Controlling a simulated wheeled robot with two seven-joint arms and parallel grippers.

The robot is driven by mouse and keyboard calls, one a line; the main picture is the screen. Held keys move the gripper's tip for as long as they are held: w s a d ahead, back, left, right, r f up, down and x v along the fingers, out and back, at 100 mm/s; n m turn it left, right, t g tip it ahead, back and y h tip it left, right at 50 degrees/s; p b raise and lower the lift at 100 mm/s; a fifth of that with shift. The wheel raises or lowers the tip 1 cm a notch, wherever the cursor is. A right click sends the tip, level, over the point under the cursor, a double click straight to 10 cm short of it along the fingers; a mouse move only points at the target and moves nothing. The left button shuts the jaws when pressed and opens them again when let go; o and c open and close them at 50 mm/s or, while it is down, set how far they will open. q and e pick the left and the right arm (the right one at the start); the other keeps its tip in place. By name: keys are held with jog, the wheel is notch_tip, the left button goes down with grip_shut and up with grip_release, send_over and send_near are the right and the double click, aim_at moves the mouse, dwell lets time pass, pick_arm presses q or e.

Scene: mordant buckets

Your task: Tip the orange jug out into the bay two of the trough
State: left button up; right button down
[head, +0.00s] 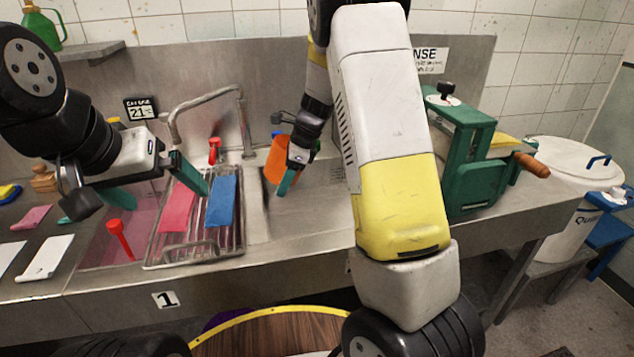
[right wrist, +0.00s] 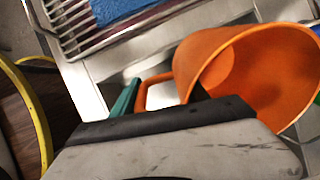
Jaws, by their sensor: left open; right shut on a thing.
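The orange jug (head: 277,163) hangs over the steel trough (head: 312,238), left of my right forearm. My right gripper (head: 287,183) is shut on the jug's handle. In the right wrist view the orange jug (right wrist: 235,75) looks tilted, with its wide mouth toward the right. Its inner wall shows, and I see no liquid leaving it. My left gripper (head: 166,196) is open and empty above the left part of the counter. A plate marked 1 (head: 165,299) is on the front edge. My right arm hides part of the trough, and I cannot tell which part is bay two.
A wire rack (head: 195,248) with pink and blue cloths stands left of the jug. A curved tap (head: 205,98) rises behind it. A green press (head: 470,160) with a wooden handle stands right of my arm. A white lidded bucket (head: 565,215) is at far right.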

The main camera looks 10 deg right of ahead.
aim_at(277, 161)
jog(key=shift+h, duration=0.5)
jog(key=r, duration=0.6)
jog(key=shift+a+b, duration=0.3)
jog(key=shift+a, duration=0.05)
jog(key=shift+w+a+h, duration=0.1)
jog(key=shift+a+h, duration=0.25)
jog(key=shift+h, duration=0.45)
jog(key=shift+a+r+g+h+b, duration=0.15)
jog(key=shift+g+h+b, duration=0.15)
jog(key=shift+h+b, duration=0.55)
jog(key=shift+h, duration=0.25)
notch_tip(277, 161, up, 6)
jog(key=s+d+f+n, duration=0.2)
jog(key=d+f+n, duration=0.3)
jog(key=n, duration=0.5)
jog(key=s+d+f+n, duration=0.2)
jog(key=d+f+n, duration=0.3)
jog(key=f+n, duration=0.5)
jog(key=shift+d+g+y, duration=0.25)
jog(key=shift+g+y, duration=0.05)
jog(key=shift+y, duration=0.1)
